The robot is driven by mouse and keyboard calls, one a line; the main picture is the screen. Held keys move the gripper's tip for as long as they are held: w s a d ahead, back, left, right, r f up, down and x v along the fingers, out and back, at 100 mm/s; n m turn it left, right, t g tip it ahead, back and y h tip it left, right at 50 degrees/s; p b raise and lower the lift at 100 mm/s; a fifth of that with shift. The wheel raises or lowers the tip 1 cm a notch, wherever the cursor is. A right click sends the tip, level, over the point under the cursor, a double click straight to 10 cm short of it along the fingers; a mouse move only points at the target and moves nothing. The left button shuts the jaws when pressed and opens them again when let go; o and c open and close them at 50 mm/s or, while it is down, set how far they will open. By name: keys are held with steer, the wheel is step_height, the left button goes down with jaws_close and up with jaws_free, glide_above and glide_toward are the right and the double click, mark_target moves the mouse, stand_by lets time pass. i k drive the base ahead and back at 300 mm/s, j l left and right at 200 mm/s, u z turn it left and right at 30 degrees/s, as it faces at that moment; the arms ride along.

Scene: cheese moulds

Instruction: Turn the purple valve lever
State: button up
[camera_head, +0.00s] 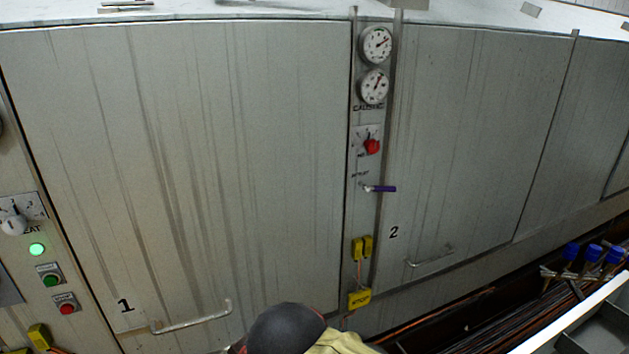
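The purple valve lever (384,189) sticks out to the right from a narrow upright control panel between two large grey doors. It lies about horizontal, on a small metal stem at its left end. Nothing touches it and nothing hides it. My gripper is not seen in this view, so its opening and its distance from the lever do not show.
Above the lever are a red knob (372,146) and two round gauges (375,45). Below are yellow boxes (362,247) and a yellow stop box (359,298). Door handles (192,318) jut out. Blue-handled valves (594,253) stand at right. A dark rounded shape fills the bottom centre.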

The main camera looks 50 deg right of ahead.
mark_target(375, 187)
steer(key=k+j+z, duration=0.15)
steer(key=z, duration=1.7)
